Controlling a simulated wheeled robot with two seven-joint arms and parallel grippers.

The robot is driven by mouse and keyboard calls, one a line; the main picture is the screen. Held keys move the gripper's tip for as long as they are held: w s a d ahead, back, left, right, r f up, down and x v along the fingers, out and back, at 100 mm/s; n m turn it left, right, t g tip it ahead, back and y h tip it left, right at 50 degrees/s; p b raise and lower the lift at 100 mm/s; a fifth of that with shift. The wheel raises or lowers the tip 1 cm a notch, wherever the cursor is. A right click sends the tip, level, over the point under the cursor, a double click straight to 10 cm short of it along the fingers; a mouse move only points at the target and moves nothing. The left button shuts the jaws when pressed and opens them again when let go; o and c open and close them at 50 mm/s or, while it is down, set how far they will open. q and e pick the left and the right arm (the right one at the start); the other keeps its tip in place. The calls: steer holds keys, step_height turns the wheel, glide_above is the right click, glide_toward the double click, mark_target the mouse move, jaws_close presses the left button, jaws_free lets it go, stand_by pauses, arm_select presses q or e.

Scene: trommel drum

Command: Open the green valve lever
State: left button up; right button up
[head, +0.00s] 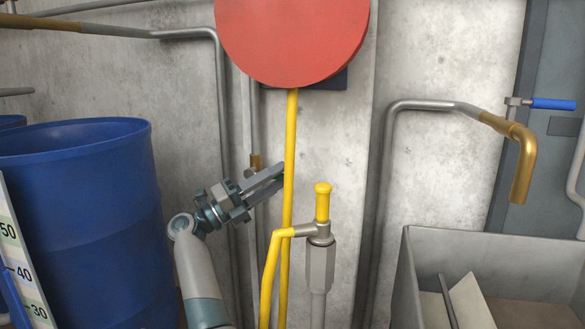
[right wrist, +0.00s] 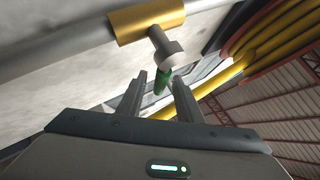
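The green valve lever (right wrist: 162,80) shows in the right wrist view, hanging from a grey stem below a brass valve body (right wrist: 146,20) on a grey pipe. My right gripper (right wrist: 160,92) is open, and the lever appears between or just beyond its fingertips; I cannot tell if they touch it. In the head view the right gripper (head: 268,182) points right, just under the brass valve (head: 256,162), partly behind a yellow pole. The green lever cannot be made out in the head view. My left gripper is not in view.
A blue drum (head: 85,220) is at left. A grey post with a yellow cap (head: 322,200) stands right of the gripper. A blue-handled lever (head: 553,104) and grey bin (head: 490,250) are at right.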

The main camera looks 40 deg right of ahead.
mark_target(284, 174)
steer(key=shift+x, duration=2.4)
steer(key=shift+c, duration=0.5)
jaws_close()
